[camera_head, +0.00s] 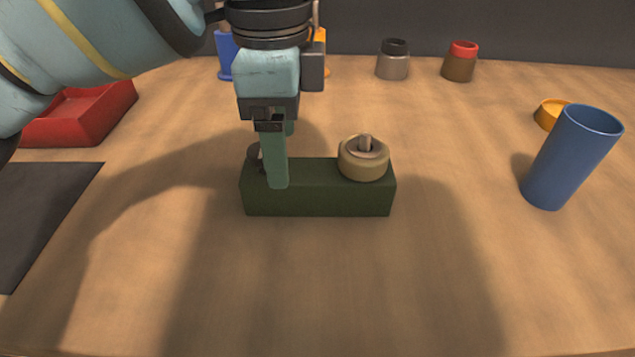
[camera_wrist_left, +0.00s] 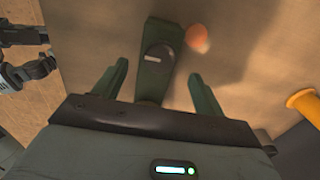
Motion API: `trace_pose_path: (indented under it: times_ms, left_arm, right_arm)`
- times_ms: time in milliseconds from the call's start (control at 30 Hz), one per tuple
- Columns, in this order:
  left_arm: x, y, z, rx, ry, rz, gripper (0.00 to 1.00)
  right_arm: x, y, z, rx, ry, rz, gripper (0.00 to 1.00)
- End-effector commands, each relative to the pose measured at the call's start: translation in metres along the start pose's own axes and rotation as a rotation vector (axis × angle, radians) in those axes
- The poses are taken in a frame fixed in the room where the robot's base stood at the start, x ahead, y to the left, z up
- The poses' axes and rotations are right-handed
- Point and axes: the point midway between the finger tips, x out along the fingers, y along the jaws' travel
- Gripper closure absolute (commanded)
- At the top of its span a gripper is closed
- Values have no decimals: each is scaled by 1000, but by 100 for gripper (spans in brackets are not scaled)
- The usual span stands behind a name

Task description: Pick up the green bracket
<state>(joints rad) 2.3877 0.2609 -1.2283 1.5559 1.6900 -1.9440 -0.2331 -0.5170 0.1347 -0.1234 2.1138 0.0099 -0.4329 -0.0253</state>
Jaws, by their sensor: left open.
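The green bracket (camera_head: 320,200) is a dark green block lying on the wooden table, in the middle of the head view. A tan ring with a metal stub (camera_head: 364,158) sits on its right end. A dark knob (camera_head: 254,155) shows at its left end, partly behind a finger. My left gripper (camera_head: 281,162) is open above the bracket's left part, pointing down. In the left wrist view the bracket (camera_wrist_left: 160,72) lies between the two spread fingers, with a gap on each side. Whether the fingers reach below its top is unclear. My right gripper does not show.
A blue cup (camera_head: 573,160) leans at the right, near a yellow ring (camera_head: 550,113). A red tray (camera_head: 85,115) and a dark mat (camera_head: 40,215) lie at the left. Two small jars (camera_head: 393,60) (camera_head: 461,62) stand at the back. The table in front is clear.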

Motion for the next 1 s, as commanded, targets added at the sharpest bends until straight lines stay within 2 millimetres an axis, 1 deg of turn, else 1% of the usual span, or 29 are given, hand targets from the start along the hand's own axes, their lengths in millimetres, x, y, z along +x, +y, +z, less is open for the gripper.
trace_pose_path:
  times_ms: [33,67,267,367,600,700,933,967,1000]
  left_arm:
    - [9,0,0,1,0,2,29]
    - [11,0,0,1,0,2,29]
    - [13,0,0,0,0,1,29]
    - [20,1,1,0,-1,1,29]
    - [54,5,4,0,-1,3,29]
    - [63,5,4,0,-1,2,29]
    - [62,6,3,-1,1,0,29]
    - [62,6,3,-1,1,0,30]
    - [62,6,3,-1,1,0,36]
  right_arm:
    - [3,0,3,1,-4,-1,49]
    - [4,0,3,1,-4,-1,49]
    - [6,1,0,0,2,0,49]
    - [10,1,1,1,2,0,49]
    - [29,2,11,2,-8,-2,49]
    - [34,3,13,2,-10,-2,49]
    - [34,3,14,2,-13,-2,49]
    - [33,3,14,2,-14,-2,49]
    - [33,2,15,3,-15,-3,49]
